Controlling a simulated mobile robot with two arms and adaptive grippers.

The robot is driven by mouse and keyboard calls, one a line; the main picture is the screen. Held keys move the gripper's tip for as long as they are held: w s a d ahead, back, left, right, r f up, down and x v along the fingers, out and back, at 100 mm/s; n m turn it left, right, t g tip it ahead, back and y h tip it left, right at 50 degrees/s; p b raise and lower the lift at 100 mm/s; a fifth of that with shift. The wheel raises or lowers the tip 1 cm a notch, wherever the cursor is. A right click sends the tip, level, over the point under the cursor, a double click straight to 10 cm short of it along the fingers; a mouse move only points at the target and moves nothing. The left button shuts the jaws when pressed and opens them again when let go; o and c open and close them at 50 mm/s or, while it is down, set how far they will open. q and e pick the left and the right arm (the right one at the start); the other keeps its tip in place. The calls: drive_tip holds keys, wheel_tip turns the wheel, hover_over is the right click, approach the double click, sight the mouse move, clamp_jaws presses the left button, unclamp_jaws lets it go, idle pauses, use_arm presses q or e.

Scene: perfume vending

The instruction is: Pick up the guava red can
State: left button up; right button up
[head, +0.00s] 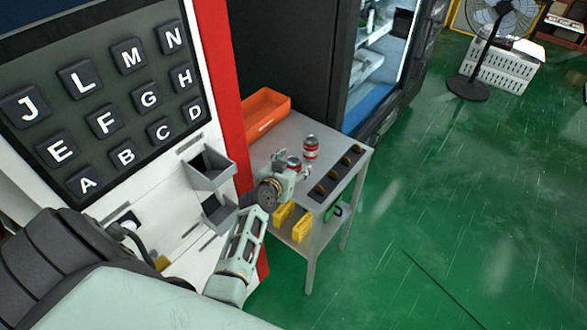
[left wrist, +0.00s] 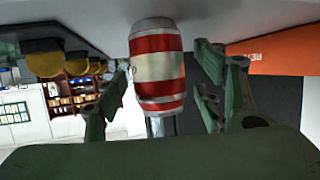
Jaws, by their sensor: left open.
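In the left wrist view, a can with red and white bands (left wrist: 158,68) sits in the middle, between the two spread fingers of the open left gripper (left wrist: 165,80). Gaps show on both sides of it. The picture there is upside down, with the tabletop above. My right gripper is not in view.
The grey table (head: 283,133) holds an orange bin (head: 266,112) at the back and a dark strip with several yellow-and-black items (head: 338,174) at right. A lettered vending panel (head: 110,100) with grey trays (head: 209,172) stands close at left. Green floor at right is open.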

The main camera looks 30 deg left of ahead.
use_arm(q)
drive_tip(key=shift+c, duration=0.5)
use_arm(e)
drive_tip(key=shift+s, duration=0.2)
use_arm(q)
drive_tip(key=c, duration=1.3)
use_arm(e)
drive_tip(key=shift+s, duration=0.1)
use_arm(q)
drive_tip(key=shift+r, duration=0.15)
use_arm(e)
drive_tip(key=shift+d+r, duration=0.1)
